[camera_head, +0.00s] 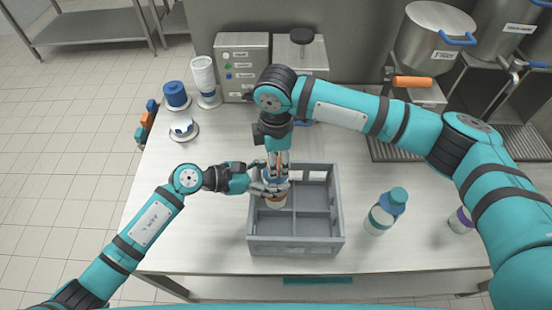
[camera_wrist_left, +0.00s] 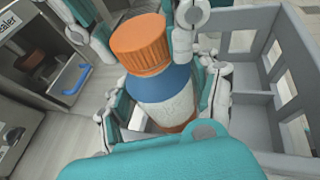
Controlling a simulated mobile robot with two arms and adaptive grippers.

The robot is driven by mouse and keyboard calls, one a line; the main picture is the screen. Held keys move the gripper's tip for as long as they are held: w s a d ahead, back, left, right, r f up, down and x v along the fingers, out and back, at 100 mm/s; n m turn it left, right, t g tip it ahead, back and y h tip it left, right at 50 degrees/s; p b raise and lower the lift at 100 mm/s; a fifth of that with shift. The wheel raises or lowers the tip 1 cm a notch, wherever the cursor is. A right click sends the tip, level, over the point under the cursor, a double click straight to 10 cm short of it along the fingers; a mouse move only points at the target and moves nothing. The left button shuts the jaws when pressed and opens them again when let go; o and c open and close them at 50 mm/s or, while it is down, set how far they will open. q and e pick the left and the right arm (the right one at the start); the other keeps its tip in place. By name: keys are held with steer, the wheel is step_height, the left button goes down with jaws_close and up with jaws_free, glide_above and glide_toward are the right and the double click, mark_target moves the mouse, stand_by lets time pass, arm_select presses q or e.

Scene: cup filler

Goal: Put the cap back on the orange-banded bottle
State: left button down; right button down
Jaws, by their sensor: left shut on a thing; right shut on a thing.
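The orange-banded bottle (camera_head: 276,202) is upright above the upper-left compartment of the grey crate (camera_head: 297,245). My left gripper (camera_head: 270,187) is shut around its body from the left. In the left wrist view the bottle (camera_wrist_left: 168,98) shows a white label, a blue upper part and an orange lower band. The orange cap (camera_wrist_left: 139,45) sits at the top of the bottle. My right gripper (camera_head: 278,160) reaches down from above and is shut on the cap. Its fingers flank the cap in the left wrist view. I cannot tell whether the cap is fully tightened.
A teal-capped bottle (camera_head: 385,211) and a purple-banded bottle (camera_head: 461,220) stand right of the crate. A stack of white cups (camera_head: 204,78), a blue round item (camera_head: 176,95) and a grey machine (camera_head: 243,62) are at the back left. The table's left front is clear.

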steer(key=m, duration=0.7)
steer(key=shift+a+m, duration=0.1)
steer(key=shift+m, duration=0.2)
steer(key=m, duration=0.4)
steer(key=shift+m, duration=0.3)
steer(key=c, duration=0.8)
jaws_free()
steer(key=shift+r, duration=2.25)
steer(key=shift+c, duration=0.2)
